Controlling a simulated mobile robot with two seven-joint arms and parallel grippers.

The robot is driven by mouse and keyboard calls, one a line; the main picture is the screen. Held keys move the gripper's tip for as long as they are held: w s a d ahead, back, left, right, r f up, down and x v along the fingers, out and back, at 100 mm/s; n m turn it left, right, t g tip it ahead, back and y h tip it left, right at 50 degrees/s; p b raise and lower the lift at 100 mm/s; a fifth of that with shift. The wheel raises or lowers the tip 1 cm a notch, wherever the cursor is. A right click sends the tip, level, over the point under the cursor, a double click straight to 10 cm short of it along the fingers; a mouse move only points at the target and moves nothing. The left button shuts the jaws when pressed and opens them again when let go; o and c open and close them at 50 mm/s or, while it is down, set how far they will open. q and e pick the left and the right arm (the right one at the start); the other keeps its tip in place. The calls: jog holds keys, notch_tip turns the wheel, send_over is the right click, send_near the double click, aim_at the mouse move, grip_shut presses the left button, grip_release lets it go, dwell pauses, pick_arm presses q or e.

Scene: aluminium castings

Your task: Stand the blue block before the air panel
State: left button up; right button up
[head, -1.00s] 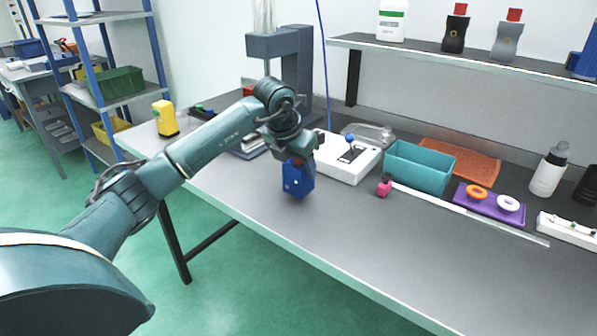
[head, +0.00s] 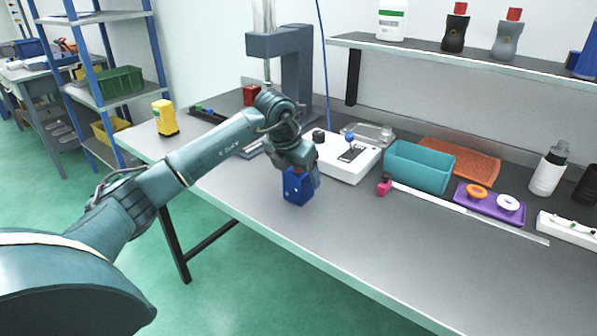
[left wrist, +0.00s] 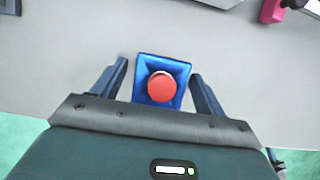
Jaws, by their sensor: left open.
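The blue block (head: 295,190) stands upright on the grey bench near its front edge. In the left wrist view the blue block (left wrist: 145,68) shows from above with a round red knob (left wrist: 161,87) on top. My left gripper (head: 302,178) is open, with its fingers on either side of the block. Gaps show between block and fingers in the left wrist view. A white panel with small fittings (head: 570,229) lies at the right edge. I cannot tell which is the air panel. My right gripper is out of view.
A teal bin (head: 418,170), a small pink block (head: 384,186) and a purple tray (head: 478,203) with two rings stand to the right. A grey press (head: 295,75) stands behind my arm. A yellow block (head: 165,118) is at left. The front right bench is clear.

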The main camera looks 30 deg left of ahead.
pick_arm(q)
jog(key=shift+r, duration=0.3)
jog(key=shift+s+r, duration=0.1)
jog(key=shift+r, duration=0.25)
jog(key=v, duration=1.1)
jog(key=shift+s, duration=0.1)
